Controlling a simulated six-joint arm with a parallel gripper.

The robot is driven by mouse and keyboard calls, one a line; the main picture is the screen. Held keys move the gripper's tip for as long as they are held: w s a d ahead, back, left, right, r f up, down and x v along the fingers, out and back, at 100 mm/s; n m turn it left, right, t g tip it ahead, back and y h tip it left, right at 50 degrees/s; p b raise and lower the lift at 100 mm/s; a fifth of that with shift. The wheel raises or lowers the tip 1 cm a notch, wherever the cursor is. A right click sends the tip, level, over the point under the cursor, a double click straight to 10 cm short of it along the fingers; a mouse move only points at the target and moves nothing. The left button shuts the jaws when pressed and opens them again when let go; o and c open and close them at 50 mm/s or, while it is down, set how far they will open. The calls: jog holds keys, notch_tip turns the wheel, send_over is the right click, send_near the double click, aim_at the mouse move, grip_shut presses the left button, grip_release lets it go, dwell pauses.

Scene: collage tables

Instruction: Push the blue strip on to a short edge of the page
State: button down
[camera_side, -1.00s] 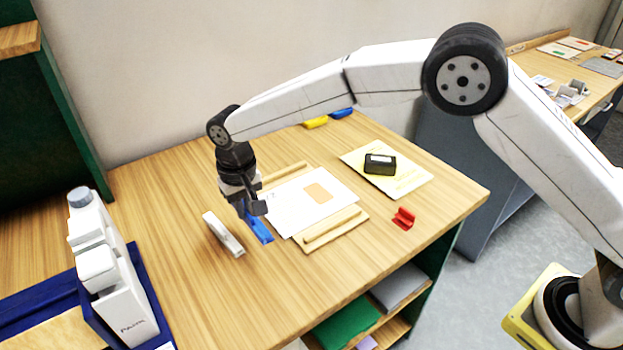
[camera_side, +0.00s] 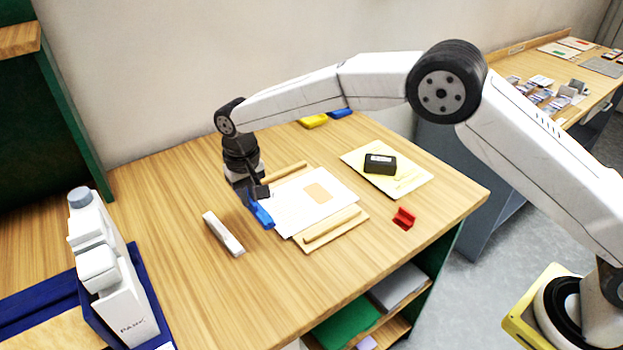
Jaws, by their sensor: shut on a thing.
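The white page (camera_side: 290,208) lies on a wooden board with a raised rail along two opposite sides, and a tan rectangle (camera_side: 318,193) is on the page. The blue strip (camera_side: 261,214) is at the page's left short edge; I cannot tell whether it is fully on the edge. My gripper (camera_side: 252,197) points down at the left end of the page, shut on the blue strip, and hides the strip's far part.
A white bar (camera_side: 223,234) lies just left of the strip. A red clip (camera_side: 403,218) sits right of the board (camera_side: 335,232). A black block (camera_side: 380,163) rests on a yellow sheet (camera_side: 411,180). Yellow (camera_side: 313,121) and blue (camera_side: 341,113) pieces lie at the back.

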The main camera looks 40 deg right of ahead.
aim_at(251, 210)
jog(key=shift+f, duration=2.2)
jog(key=shift+f, duration=0.6)
jog(key=shift+d, duration=1.4)
dwell(1.7)
dwell(0.5)
jog(key=c, duration=0.7)
grip_release()
jog(key=shift+o, duration=0.2)
jog(key=shift+r, duration=0.15)
notch_tip(251, 210, up, 7)
dwell(0.3)
